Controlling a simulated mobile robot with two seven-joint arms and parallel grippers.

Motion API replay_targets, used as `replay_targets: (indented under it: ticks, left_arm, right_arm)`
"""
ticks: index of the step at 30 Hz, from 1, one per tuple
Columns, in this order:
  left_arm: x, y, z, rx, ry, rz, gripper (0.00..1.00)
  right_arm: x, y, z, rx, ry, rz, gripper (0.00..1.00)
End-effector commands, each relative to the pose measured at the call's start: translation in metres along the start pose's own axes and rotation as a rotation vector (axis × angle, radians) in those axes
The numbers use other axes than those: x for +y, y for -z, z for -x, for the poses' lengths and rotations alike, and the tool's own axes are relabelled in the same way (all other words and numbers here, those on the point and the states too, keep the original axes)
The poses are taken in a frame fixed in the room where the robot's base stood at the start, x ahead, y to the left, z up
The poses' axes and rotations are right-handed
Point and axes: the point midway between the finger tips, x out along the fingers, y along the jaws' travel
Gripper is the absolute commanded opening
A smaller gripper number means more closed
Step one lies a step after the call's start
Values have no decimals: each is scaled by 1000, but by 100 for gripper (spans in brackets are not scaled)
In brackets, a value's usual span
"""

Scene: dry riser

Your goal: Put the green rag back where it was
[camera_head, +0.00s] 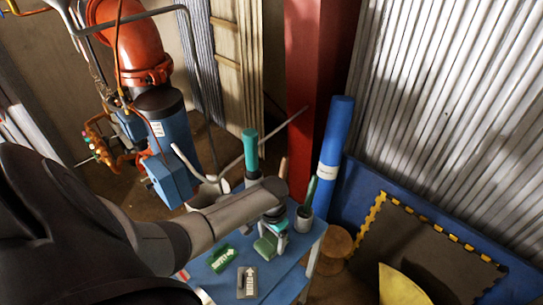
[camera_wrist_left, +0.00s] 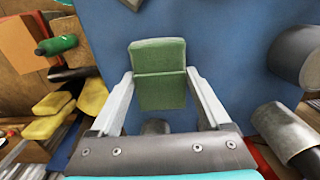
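The green rag (camera_head: 265,247) is a folded, boxy pad at the blue table, just below my left gripper (camera_head: 276,228). In the left wrist view the rag (camera_wrist_left: 160,75) sits between the two pale fingers of my left gripper (camera_wrist_left: 160,78). The fingertips meet its two sides, so the gripper looks shut on it. A crease runs across the rag. I cannot tell whether its underside touches the table. My right gripper is in neither view.
The blue table (camera_head: 218,286) also bears a green block with a white arrow (camera_head: 222,258) and a grey plate with an arrow (camera_head: 247,282). A dark cup (camera_head: 303,219) stands at its right. A blue tube (camera_head: 330,165) and a red column (camera_head: 310,70) rise behind.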

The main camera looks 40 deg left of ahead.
Motion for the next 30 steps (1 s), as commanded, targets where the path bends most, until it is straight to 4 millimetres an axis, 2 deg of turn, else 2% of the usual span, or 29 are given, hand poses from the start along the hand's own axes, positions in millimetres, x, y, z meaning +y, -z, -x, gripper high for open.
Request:
replay_targets:
  ticks: [1,5,12,16,20,30]
  left_arm:
    - [0,0,0,0,0,-1,85]
    - [0,0,0,0,0,-1,99]
    - [0,0,0,0,0,0,100]
    - [0,0,9,2,0,0,100]
    - [0,0,30,2,0,-2,100]
    - [0,0,98,2,1,-1,100]
  right_arm:
    - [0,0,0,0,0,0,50]
    - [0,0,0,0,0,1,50]
    - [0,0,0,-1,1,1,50]
    - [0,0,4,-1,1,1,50]
    - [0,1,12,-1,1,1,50]
    - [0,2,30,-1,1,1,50]
